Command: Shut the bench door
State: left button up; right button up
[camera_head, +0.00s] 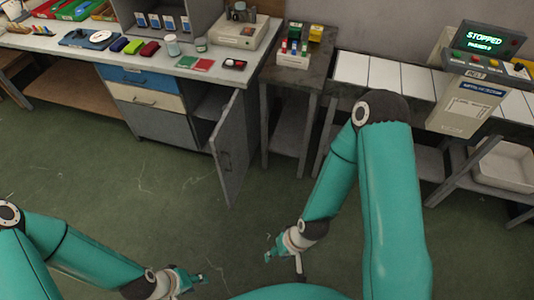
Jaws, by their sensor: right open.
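The bench door (230,150) is a grey panel hanging open at the right end of the workbench (60,45). It swings out toward me, and a handle shows on its face. The cupboard opening (208,103) behind it is partly visible. My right gripper (268,257) is open and empty, low over the floor and below the door, apart from it. My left gripper (202,278) is at the bottom of the picture, left of the right one, also apart from the door. Its fingers are too small to tell how they stand.
Blue and cream drawers (148,99) sit left of the cupboard. A small side table (300,75) with coloured items stands close right of the door. A conveyor (385,75) with a control box (470,100) is further right. Green floor (120,185) in front is clear.

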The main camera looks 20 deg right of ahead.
aim_at(229, 142)
jog(key=z, duration=0.2)
jog(key=i, duration=1.05)
jog(key=z, duration=0.6)
jog(key=k, duration=0.35)
jog(key=z, duration=0.35)
jog(key=i, duration=0.5)
jog(key=u, duration=0.1)
